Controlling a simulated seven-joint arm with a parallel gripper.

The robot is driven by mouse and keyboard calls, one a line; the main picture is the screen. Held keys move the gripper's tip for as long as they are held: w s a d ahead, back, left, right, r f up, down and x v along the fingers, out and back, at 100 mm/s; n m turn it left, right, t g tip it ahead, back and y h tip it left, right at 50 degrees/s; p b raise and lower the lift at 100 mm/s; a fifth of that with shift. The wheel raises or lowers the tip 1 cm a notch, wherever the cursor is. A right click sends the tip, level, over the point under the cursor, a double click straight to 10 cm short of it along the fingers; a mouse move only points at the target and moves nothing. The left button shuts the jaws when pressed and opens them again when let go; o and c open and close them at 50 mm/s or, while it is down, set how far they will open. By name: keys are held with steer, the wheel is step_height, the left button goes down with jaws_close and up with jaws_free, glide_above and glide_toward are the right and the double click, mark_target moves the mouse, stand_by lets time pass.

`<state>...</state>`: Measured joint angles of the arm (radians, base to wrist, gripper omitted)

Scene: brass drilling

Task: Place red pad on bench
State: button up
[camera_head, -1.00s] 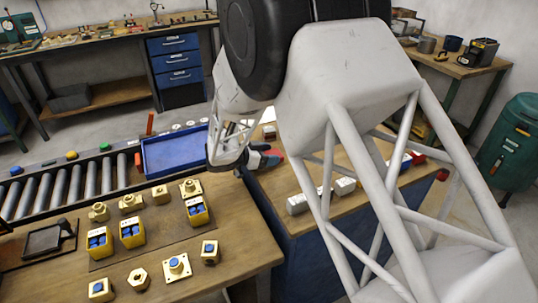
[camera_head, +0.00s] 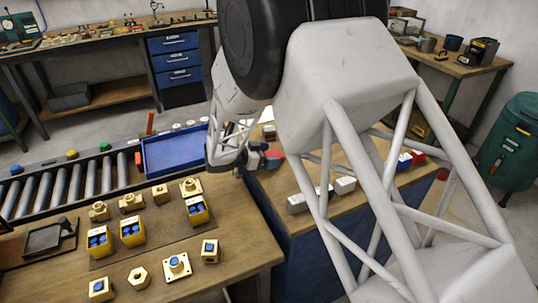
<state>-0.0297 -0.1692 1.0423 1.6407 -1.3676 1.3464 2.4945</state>
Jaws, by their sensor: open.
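A small red pad (camera_head: 275,153) shows at the tip of my gripper, over the near left part of the wooden bench (camera_head: 268,184) with the blue base. My gripper (camera_head: 268,160) is open, low over the bench's left edge, its dark fingers close beside the pad. I cannot tell whether they touch it. The fingers hide part of the pad, and its contact with the bench top is hard to see.
Grey and white blocks (camera_head: 297,204) stand to the right on the bench, partly behind my arm. A blue tray (camera_head: 175,151) sits left of the gripper on the roller conveyor (camera_head: 60,187). A table with brass parts (camera_head: 130,230) is at front left.

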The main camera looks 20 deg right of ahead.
steer(key=v, duration=0.7)
steer(key=shift+w+a, duration=0.15)
steer(key=shift+a, duration=0.05)
steer(key=shift+r, duration=0.1)
stand_by(0.5)
steer(key=s+r+n+g+y, duration=0.1)
steer(key=s+r+n+y, duration=0.6)
steer(key=s+r, duration=0.8)
steer(key=s+a+r+n+t+y, duration=0.1)
steer(key=s+a+r+n+y, duration=0.1)
steer(key=s, duration=0.4)
steer(key=s+a+r+n+t+y, duration=0.1)
steer(key=s+a+r+n+y, duration=0.1)
steer(key=s+n, duration=0.3)
steer(key=s+a+r+n+t+y, duration=0.1)
steer(key=s+a+r+n+y, duration=0.1)
steer(key=s, duration=0.6)
steer(key=shift+s+a+n+t+y, duration=0.3)
steer(key=shift+s+a+n+y, duration=0.05)
steer(key=shift+a+n+y, duration=0.5)
steer(key=shift+o, duration=0.4)
steer(key=shift+d, duration=0.1)
